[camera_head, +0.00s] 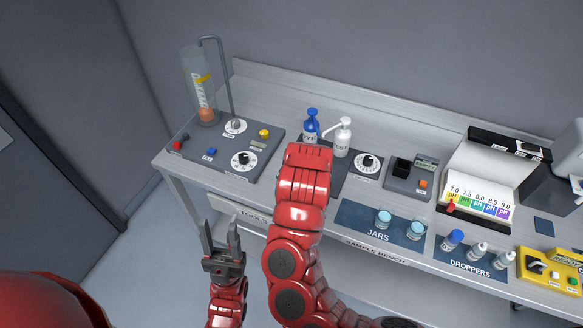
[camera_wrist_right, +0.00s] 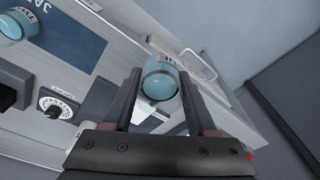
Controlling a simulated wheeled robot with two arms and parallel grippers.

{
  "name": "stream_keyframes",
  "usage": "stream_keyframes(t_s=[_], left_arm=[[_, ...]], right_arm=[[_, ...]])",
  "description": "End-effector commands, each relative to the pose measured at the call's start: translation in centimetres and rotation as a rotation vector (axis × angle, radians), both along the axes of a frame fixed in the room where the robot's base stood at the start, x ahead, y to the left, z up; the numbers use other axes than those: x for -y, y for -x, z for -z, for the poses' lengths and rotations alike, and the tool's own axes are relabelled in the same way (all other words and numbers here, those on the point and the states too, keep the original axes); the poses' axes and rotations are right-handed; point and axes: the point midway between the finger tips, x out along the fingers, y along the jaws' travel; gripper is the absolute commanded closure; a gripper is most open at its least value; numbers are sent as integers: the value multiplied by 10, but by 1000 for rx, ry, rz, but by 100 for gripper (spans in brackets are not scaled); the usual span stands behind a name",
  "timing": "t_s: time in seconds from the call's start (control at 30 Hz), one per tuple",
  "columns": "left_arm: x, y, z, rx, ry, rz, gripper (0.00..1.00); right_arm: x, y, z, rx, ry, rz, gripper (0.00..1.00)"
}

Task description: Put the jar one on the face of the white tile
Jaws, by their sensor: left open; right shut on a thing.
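My right gripper (camera_wrist_right: 160,76) is shut on a pale blue jar (camera_wrist_right: 159,85) with a dark-lettered label, too small to read. In the head view my right forearm hides this gripper and the held jar. Two other jars, a left one (camera_head: 383,218) and a right one (camera_head: 415,230), stand on the blue JARS mat (camera_head: 352,214). A white patch (camera_wrist_right: 150,121) shows below the held jar in the right wrist view; I cannot tell whether it is the white tile. My left gripper (camera_head: 221,236) is open and empty, in front of the bench edge.
A dial unit (camera_head: 367,164), a grey meter (camera_head: 410,176), a pH chart box (camera_head: 480,190) and droppers (camera_head: 453,240) fill the right.

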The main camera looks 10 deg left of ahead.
Motion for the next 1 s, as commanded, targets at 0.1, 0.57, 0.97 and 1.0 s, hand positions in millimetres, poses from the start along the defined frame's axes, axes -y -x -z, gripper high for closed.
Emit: stream_keyframes(t_s=[0.1, 0.57, 0.97, 1.0], left_arm=[[0, 0, 3, -1, 0, 0, 50], [0, 0, 21, 0, 0, 0, 50], [0, 0, 33, -1, 0, 0, 50], [0, 0, 32, 0, 0, 0, 50]], right_arm=[[3, -10, 0, 3, 0, 17, 100], [12, -90, 9, 4, 11, 12, 100], [18, -141, 9, 3, 9, 13, 100], [17, -144, 11, -1, 11, 10, 100]])
